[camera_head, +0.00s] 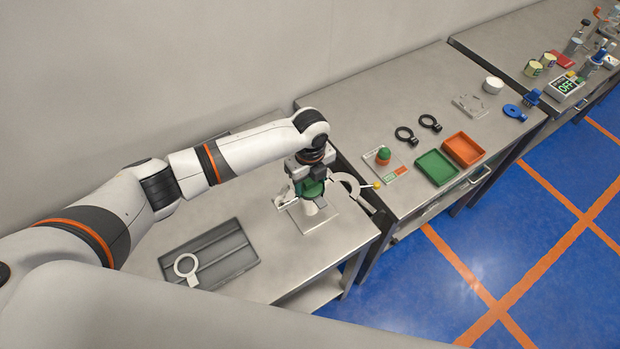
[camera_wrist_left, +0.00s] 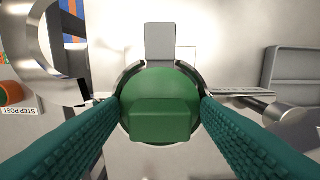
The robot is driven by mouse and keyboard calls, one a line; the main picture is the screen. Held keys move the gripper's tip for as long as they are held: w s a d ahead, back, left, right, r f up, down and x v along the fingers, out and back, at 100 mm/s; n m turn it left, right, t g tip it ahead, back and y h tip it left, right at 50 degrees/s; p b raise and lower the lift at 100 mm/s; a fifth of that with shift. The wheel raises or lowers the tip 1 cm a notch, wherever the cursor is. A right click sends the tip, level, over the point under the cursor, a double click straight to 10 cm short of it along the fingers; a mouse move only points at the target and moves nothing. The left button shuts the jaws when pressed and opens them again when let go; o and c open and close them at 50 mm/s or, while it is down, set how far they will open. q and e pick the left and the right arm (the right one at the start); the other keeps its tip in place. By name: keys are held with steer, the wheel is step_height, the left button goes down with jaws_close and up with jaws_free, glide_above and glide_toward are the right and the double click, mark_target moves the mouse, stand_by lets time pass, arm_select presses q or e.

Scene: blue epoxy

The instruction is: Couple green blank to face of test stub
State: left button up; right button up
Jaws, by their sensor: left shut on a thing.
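My left gripper (camera_head: 312,184) is shut on the green blank (camera_wrist_left: 160,108), a round green disc with a raised block on its back. It holds the blank at the top of the pale test stub (camera_head: 311,207), which stands on a light base plate (camera_head: 326,222) on the near bench. In the left wrist view a metal rim shows around the blank's edge. I cannot tell whether the blank sits flush on the stub face, which is hidden behind it. An open curved metal clamp half (camera_head: 346,183) stands just right of the gripper. My right gripper is not in view.
A grey divided tray (camera_head: 235,240) with a pale ring (camera_head: 187,266) lies at the left. The bench beyond holds a green tray (camera_head: 436,167), an orange tray (camera_head: 463,149), two black ring clamps (camera_head: 405,134) and a green-topped post (camera_head: 383,155).

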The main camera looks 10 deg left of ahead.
arm_select(q)
steer(key=shift+s+f, duration=0.15)
steer(key=shift+s, duration=0.05)
steer(key=shift+w, duration=0.1)
steer(key=shift+r+p, duration=0.3)
steer(key=shift+r, duration=0.25)
